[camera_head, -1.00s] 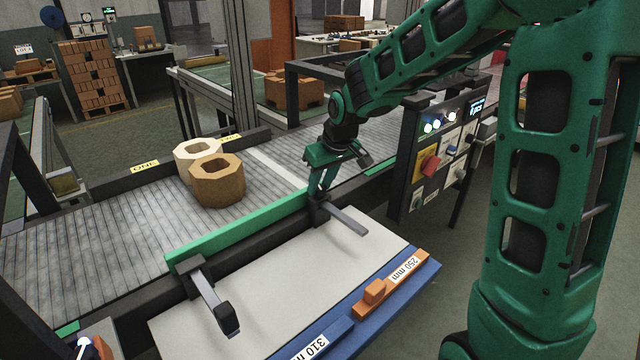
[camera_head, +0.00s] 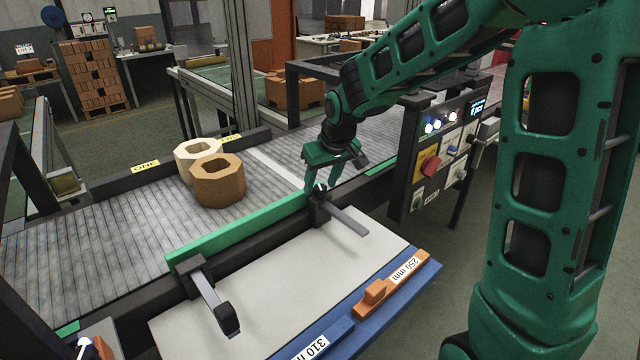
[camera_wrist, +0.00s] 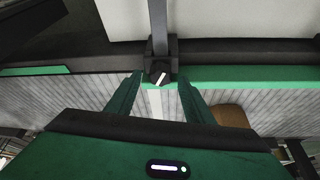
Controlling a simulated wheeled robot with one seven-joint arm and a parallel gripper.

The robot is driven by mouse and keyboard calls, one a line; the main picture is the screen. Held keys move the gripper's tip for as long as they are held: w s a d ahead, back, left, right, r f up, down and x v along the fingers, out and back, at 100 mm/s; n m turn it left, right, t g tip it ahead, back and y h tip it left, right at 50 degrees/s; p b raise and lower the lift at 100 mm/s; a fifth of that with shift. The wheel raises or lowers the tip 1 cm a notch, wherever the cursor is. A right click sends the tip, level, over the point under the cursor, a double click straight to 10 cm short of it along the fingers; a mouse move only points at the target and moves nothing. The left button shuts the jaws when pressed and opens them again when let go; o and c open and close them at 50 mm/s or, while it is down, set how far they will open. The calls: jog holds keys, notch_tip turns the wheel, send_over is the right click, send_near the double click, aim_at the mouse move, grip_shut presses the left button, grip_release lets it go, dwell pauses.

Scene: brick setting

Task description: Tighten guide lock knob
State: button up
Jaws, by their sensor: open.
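The dark lock knob (camera_wrist: 158,73), with a white mark on its face, sits on the clamp block at the guide's right end. My gripper (camera_wrist: 159,82) is open, with one finger on each side of the knob in the wrist view; I cannot tell whether they touch it. In the head view my gripper (camera_head: 323,180) is just above the right clamp (camera_head: 320,208), and its fingers partly hide the knob. The green guide rail (camera_head: 240,229) runs along the conveyor's near side. A second clamp with a grey rod (camera_head: 207,292) is at its left end.
Two hollow blocks (camera_head: 217,182) stand on the conveyor (camera_head: 110,220). A control panel (camera_head: 437,160) stands right of my gripper.

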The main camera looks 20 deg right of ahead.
jog(key=v, duration=1)
jog(key=shift+r, duration=0.1)
jog(key=s+d+f+m+g, duration=0.1)
jog(key=s+d, duration=0.4)
jog(key=s, duration=0.6)
jog(key=s+d+f+m+g, duration=0.2)
jog(key=s+d, duration=0.4)
jog(key=s, duration=0.5)
jog(key=s+d+f+m+g, duration=0.1)
jog(key=s+d+f+m, duration=0.2)
jog(key=s, duration=0.8)
jog(key=d+m, duration=0.2)
jog(key=shift+s+d+f+m+h, duration=0.15)
jog(key=shift+s+d+m+h, duration=0.15)
jog(key=shift+d, duration=0.1)
